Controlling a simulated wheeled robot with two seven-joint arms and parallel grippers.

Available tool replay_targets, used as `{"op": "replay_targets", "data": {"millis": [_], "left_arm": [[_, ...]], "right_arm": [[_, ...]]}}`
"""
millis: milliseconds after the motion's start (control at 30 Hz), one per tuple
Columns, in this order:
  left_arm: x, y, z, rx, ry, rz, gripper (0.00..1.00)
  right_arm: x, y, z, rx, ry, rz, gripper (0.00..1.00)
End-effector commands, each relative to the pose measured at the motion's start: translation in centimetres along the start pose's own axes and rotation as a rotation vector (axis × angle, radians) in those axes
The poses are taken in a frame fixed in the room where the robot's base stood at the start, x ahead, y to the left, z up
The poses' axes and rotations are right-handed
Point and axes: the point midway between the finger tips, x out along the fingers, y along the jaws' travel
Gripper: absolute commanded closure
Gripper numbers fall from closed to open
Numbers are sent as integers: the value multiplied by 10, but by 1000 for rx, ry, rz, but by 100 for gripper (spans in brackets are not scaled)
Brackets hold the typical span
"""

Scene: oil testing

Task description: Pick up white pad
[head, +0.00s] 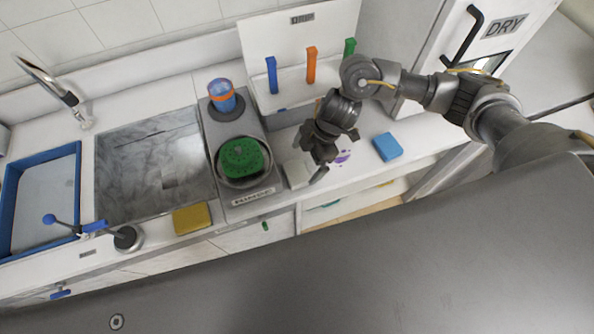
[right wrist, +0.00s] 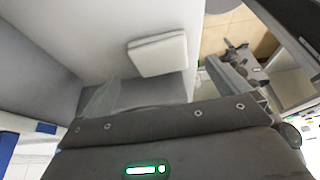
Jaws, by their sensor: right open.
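The white pad (head: 297,173) lies on the white counter, just right of the grey scale-like device. It also shows in the right wrist view (right wrist: 158,54) as a flat rounded block. My right gripper (head: 308,159) is open and tilted downward beside and above the pad, partly covering the view of it. In the right wrist view, the fingers (right wrist: 162,75) are spread apart with nothing between them, and the pad lies ahead of them, apart from the fingertips. My left gripper is not in view.
The grey device (head: 240,190) carries a bowl with a green sponge (head: 241,158). A blue sponge (head: 387,147) lies to the right, a yellow sponge (head: 191,218) to the left. A rack with blue, orange and green tools (head: 311,66) stands behind. The sink (head: 150,150) is at left.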

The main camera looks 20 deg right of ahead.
Motion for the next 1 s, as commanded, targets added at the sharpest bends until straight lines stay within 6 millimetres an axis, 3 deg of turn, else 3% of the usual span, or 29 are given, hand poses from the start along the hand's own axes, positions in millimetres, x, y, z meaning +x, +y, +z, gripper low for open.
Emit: {"op": "replay_targets", "data": {"millis": [167, 300, 467, 733, 1000], "left_arm": [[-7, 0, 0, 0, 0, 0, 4], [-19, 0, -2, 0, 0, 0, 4], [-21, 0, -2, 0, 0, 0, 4], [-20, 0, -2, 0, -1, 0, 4], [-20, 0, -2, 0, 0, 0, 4]], "right_arm": [[7, -1, -2, 1, 1, -4, 0], [28, -1, -4, 3, 0, -4, 0], [48, 0, -2, 2, 1, -1, 0], [52, 0, -2, -1, 1, 0, 0], [52, 0, -2, -1, 1, 0, 33]]}}
